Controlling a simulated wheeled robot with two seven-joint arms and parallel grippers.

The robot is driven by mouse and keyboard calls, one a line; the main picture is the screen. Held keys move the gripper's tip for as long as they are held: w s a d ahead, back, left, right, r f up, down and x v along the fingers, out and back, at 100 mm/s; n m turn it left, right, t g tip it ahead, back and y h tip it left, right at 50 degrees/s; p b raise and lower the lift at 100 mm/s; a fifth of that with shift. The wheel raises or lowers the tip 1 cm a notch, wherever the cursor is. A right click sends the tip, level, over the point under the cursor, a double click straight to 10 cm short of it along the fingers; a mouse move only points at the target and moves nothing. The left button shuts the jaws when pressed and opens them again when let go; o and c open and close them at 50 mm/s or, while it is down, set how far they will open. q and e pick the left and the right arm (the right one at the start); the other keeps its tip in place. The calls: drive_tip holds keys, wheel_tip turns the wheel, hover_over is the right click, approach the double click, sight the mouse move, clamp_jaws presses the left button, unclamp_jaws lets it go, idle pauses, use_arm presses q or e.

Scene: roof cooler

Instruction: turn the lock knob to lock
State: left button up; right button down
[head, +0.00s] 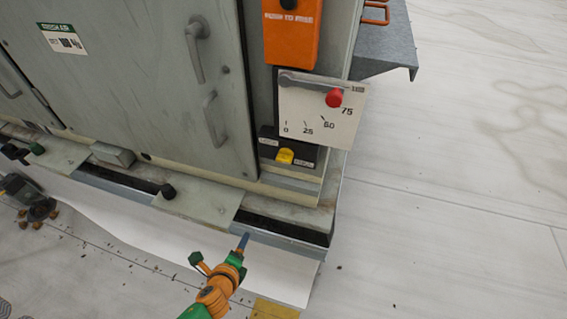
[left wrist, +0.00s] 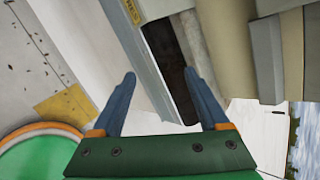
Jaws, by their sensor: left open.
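A yellow knob (head: 285,156), which looks like the lock knob, sits on a small black box (head: 268,148) with a white label on each side. The box is low on the cabinet's right end, below a dial plate. The label words are too small to read surely, so I cannot tell the knob's setting. My left gripper (head: 243,242) is below and left of the knob, apart from it, near the cabinet's lower ledge. In the left wrist view its blue fingers (left wrist: 159,75) are spread with nothing between them. The knob is not visible there. My right gripper is not in view.
The white dial plate (head: 318,120) carries a lever with a red ball (head: 334,97), near the upper end of its scale. An orange box (head: 291,30) hangs above. The grey door (head: 150,90) has two handles. A ledge with a dark slot (head: 285,228) runs below.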

use_arm(q)
drive_tip(key=w+d+r+m+t+h, duration=0.1)
drive_tip(key=w+d+r+m+t, duration=0.15)
drive_tip(key=r, duration=0.25)
drive_tip(key=w+d+r+m+t+h, duration=0.1)
drive_tip(key=w+d+r+m, duration=0.1)
drive_tip(key=r+m, duration=0.25)
drive_tip(key=m+t+h, duration=0.3)
drive_tip(key=m+t, duration=0.1)
drive_tip(key=m, duration=0.4)
approach(283, 161)
drive_tip(key=w, duration=0.3)
drive_tip(key=x, duration=0.3)
drive_tip(key=d+x, duration=0.1)
drive_tip(key=x, duration=0.2)
drive_tip(key=shift+w+r, duration=0.1)
drive_tip(key=shift+w, duration=0.1)
drive_tip(key=shift+s, duration=0.1)
drive_tip(key=shift+c, duration=0.8)
clamp_jaws()
